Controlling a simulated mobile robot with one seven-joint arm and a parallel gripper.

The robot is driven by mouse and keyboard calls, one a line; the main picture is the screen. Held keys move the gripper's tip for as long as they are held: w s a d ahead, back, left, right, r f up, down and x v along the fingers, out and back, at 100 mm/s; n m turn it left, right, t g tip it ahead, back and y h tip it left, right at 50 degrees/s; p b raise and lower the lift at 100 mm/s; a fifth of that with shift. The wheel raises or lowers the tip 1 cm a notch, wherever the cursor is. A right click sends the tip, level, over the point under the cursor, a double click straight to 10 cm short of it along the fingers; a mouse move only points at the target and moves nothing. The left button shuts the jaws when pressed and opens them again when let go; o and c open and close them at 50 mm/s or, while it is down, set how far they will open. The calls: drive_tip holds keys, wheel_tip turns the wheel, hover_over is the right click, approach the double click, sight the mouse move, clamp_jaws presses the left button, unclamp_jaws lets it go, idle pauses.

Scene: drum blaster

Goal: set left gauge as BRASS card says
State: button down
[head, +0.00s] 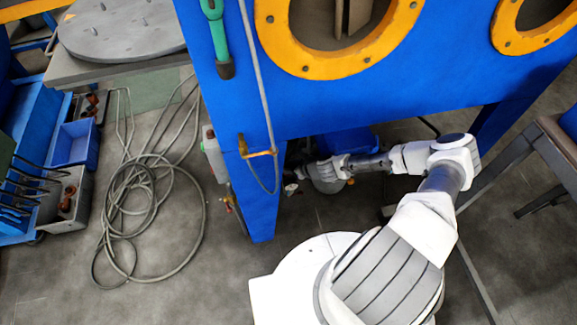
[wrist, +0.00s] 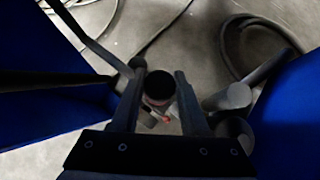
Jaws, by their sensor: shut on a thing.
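My gripper (wrist: 160,80) is low down beside the blue cabinet's front left leg (head: 259,200). In the wrist view its two fingers stand on either side of a dark round knob-like piece (wrist: 159,87) and are shut on it. A paler ring and a small red spot show just below that piece. I cannot tell whether this piece belongs to a gauge. No gauge dial and no BRASS card can be made out in either view.
The blue cabinet (head: 340,105) with orange port rings overhangs my forearm. A grey canister (head: 213,150) and small fittings (head: 229,203) sit at the leg's left side. A coiled hose (head: 150,205) lies on the floor. Grey cylinders (wrist: 236,97) stand close right of my fingers.

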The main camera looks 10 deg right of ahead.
drive_tip(key=shift+c, duration=2.1)
unclamp_jaws()
drive_tip(key=p+v, duration=0.5)
drive_tip(key=v, duration=1.2)
drive_tip(key=shift+s, duration=0.2)
drive_tip(key=shift+d+r, duration=0.1)
